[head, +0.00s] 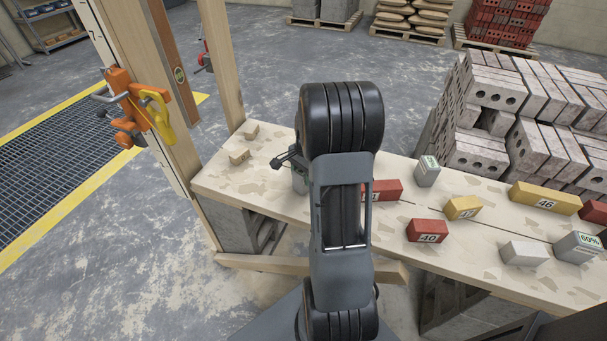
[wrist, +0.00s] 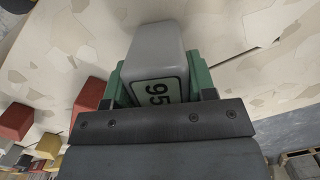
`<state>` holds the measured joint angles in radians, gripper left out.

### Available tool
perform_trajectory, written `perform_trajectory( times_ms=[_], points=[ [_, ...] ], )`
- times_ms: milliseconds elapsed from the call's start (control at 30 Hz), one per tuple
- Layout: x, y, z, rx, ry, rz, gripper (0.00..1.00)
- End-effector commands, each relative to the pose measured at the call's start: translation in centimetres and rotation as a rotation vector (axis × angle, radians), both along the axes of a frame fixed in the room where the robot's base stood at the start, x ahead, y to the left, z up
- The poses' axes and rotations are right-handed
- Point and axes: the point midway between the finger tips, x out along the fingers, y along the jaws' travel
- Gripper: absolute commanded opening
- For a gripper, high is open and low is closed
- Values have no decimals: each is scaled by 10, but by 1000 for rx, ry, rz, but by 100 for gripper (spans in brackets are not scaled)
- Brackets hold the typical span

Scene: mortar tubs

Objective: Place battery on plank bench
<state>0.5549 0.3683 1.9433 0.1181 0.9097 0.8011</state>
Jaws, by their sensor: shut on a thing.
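My gripper (head: 292,160) is at the left part of the plank bench (head: 225,185), partly hidden behind my arm in the head view. In the wrist view its green jaws (wrist: 160,82) are shut on a grey battery (wrist: 157,55) with a label reading 95. The battery also shows in the head view as a small grey piece (head: 299,183) below the gripper. It is over or on the bench top; I cannot tell whether it touches the wood.
To the right on the bench stand a grey block with a green label (head: 427,171), a red block marked 40 (head: 427,231), a yellow block marked 46 (head: 545,198), a white block (head: 524,253) and a 60% block (head: 578,247). Small wooden pieces (head: 240,156) lie at the left end.

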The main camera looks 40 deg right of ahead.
Motion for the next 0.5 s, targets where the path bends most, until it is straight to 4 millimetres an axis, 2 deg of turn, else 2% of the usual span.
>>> perform_trajectory(
  times_ms=[33,67,300,500],
  points=[
    [0,0,-2,0,0,0,13],
    [0,0,-2,0,0,0,54],
    [0,0,-1,1,1,0,76],
    [0,0,-1,1,0,0,76]
  ],
)
